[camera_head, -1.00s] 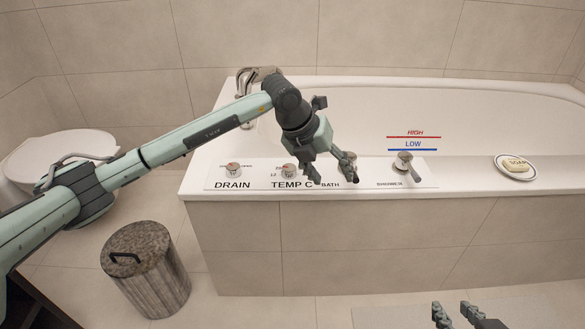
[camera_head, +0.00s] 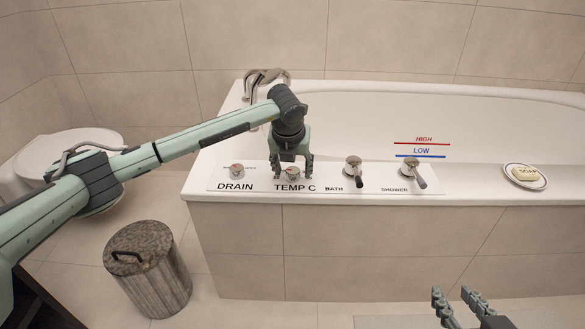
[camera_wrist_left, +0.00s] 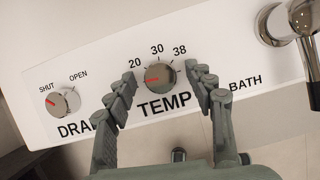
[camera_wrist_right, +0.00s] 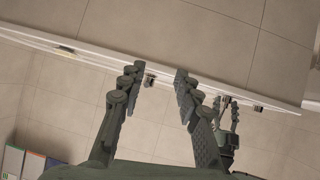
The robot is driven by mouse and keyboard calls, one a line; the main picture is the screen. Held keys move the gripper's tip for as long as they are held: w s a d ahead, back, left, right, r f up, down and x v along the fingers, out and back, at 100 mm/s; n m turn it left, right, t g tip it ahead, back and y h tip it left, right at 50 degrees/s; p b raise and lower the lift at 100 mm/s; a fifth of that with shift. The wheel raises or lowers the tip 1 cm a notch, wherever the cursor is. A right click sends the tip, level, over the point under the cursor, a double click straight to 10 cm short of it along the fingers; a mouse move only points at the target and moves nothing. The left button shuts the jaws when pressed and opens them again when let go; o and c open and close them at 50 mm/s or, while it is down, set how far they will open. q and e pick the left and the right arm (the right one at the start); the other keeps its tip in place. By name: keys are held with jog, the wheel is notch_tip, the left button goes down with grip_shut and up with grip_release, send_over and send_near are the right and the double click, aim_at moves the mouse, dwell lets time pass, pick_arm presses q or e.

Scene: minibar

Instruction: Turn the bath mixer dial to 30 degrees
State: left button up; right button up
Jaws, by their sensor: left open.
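The temperature dial (camera_head: 291,173) is a round silver knob above the TEMP C label on the tub's white panel (camera_head: 325,180). In the left wrist view the dial (camera_wrist_left: 159,77) has a red pointer directed left, below the 20 mark; 30 is at its top and 38 at upper right. My left gripper (camera_head: 291,172) is open, pointing down at the dial. In the left wrist view its fingers (camera_wrist_left: 165,83) stand on either side of the dial, with gaps to it. My right gripper (camera_head: 458,298) is open and empty, low in front of the tub.
The drain knob (camera_head: 237,170) is left of the dial, with its red pointer toward SHUT in the left wrist view. The bath lever (camera_head: 353,168) and shower lever (camera_head: 411,168) are to the right. A soap dish (camera_head: 525,177) sits further right. A bin (camera_head: 148,270) stands on the floor.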

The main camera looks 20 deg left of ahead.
pick_arm(q)
jog(key=shift+c, duration=0.2)
